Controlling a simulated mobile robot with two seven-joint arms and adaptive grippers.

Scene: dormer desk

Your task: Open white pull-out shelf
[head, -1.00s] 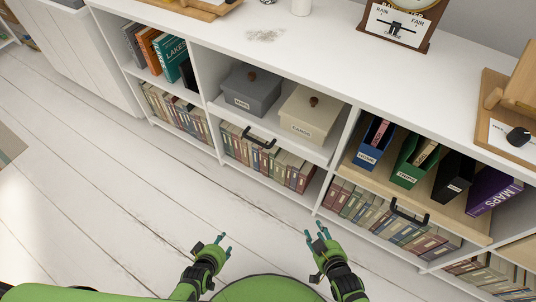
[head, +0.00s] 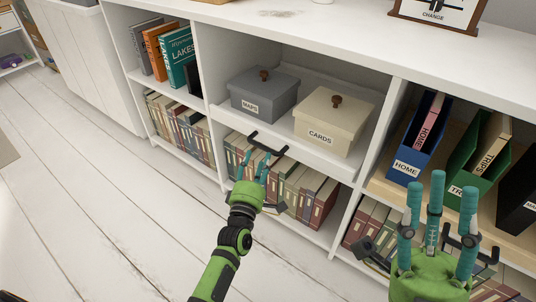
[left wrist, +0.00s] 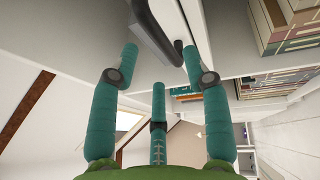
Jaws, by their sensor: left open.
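The white pull-out shelf (head: 338,166) sits in the middle bay, its front about flush with the cabinet. It carries a grey MAPS box (head: 262,98) and a cream CARDS box (head: 328,124). Its black handle (head: 267,146) is on the front. My left gripper (head: 255,158) is open just at the handle. In the left wrist view the handle (left wrist: 155,30) runs near and between the fingertips of the left gripper (left wrist: 160,55); contact cannot be told. My right gripper (head: 440,200) is open and empty, fingers up, before the right bay.
Several binders (head: 318,205) stand below the white shelf. The right bay has a wooden shelf with a blue HOME file (head: 414,150) and a green TRIPS file (head: 478,160). Books (head: 183,62) fill the left bay. The floor (head: 110,210) at left is clear.

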